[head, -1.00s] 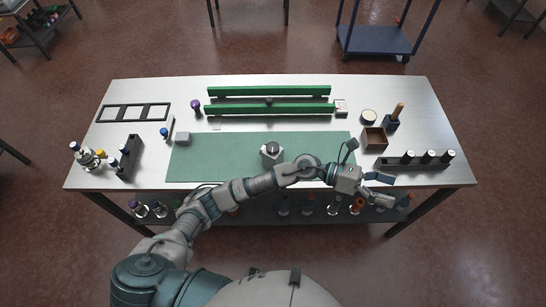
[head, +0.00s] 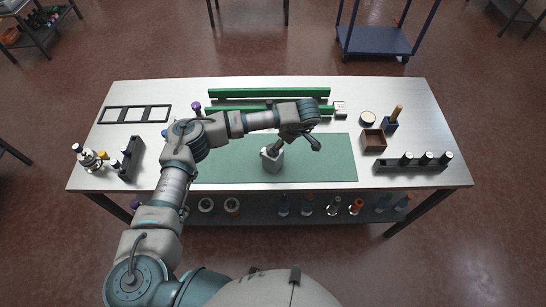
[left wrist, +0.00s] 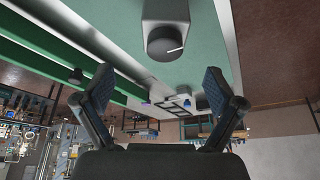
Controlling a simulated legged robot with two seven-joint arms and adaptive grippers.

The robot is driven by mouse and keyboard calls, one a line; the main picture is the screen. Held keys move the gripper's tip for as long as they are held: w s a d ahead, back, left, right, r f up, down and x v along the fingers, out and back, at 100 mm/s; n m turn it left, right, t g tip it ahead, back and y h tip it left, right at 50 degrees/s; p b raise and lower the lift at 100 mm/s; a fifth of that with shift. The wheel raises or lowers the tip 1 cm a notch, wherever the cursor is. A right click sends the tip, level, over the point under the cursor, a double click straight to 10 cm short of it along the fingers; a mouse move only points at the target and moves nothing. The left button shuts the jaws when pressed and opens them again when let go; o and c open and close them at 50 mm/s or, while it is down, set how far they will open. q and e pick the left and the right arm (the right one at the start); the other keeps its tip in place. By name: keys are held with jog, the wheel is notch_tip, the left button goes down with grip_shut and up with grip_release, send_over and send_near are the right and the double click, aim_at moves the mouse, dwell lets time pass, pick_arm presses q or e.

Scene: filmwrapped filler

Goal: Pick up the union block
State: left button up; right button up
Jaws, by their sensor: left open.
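A light grey block (head: 271,161) with a dark round fitting, which I take to be the union block, stands on the green mat (head: 330,165) near its front middle. In the left wrist view the block (left wrist: 165,12) is at the top centre, its dark round fitting facing the camera. My left gripper (head: 296,148) is open and empty, just right of the block and partly covering it in the head view. In the left wrist view the open fingers (left wrist: 158,82) spread below the block, which is not between them. My right gripper is not in view.
Green rails (head: 268,93) lie behind the mat. A brown box (head: 373,141), a blue holder (head: 390,124) and a black rack (head: 410,165) stand at right. A dark rack (head: 131,158) and bottles stand at left. My arm hides the mat's left part.

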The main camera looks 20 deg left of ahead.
aim_at(271, 159)
pick_arm(q)
jog(key=x, duration=0.4)
jog(key=shift+p, duration=0.4)
jog(key=x, duration=0.1)
jog(key=p+x, duration=0.1)
jog(key=x, duration=0.1)
jog(key=p+x, duration=0.1)
jog(key=x, duration=0.1)
jog(key=shift+s+a, duration=0.2)
jog(key=shift+s, duration=0.05)
jog(key=shift+a+f, duration=0.1)
jog(key=shift+f, duration=0.3)
jog(key=c, duration=1.7)
jog(key=shift+w, duration=0.1)
grip_shut()
jog(key=shift+r, duration=0.1)
